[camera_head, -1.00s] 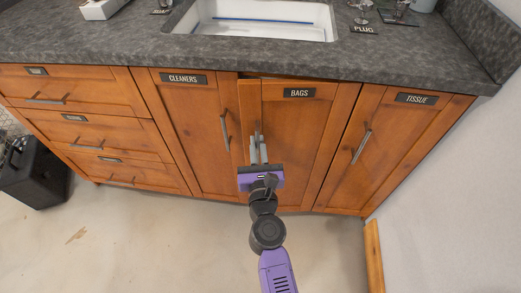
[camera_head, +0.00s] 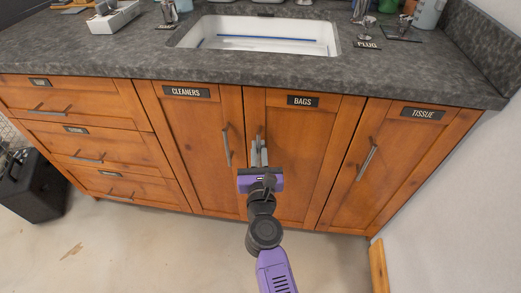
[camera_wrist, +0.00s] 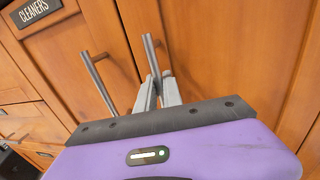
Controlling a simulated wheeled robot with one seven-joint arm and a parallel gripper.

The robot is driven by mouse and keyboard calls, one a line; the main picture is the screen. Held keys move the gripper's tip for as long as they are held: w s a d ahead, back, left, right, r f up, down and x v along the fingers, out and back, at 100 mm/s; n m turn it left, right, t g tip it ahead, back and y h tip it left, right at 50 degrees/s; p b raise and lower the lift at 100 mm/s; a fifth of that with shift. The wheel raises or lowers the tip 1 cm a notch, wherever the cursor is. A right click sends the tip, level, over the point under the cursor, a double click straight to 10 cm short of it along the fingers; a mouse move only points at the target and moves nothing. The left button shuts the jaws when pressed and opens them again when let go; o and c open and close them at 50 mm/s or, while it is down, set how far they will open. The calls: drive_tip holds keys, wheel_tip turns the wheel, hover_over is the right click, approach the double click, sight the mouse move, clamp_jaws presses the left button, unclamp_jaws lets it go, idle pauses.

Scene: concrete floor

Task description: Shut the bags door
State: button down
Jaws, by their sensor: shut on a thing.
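The bags door (camera_head: 298,165) is a wooden cabinet door with a dark BAGS label (camera_head: 302,101) near its top. It now looks level with the doors beside it, with no clear gap along its top. My gripper (camera_head: 258,152) is at the door's left edge, shut on the bar handle (camera_wrist: 151,55) of the bags door. In the wrist view, the grey fingers (camera_wrist: 159,88) meet at the lower end of this handle. The fingers hide that lower end.
The cleaners door (camera_head: 190,150), with its own bar handle (camera_head: 226,147), is just left. The tissue door (camera_head: 400,165) is right, beside a white wall (camera_head: 455,220). A grey countertop (camera_head: 250,70) with a sink overhangs the doors. A black box (camera_head: 35,190) stands at far left.

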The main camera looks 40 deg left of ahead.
drive_tip(key=shift+f, duration=0.1)
drive_tip(key=c, duration=1.8)
unclamp_jaws()
drive_tip(key=shift+o, duration=0.2)
drive_tip(key=p+v, duration=0.2)
drive_tip(key=v, duration=0.5)
drive_tip(key=shift+s+d+p, duration=0.2)
drive_tip(key=shift+p, duration=0.2)
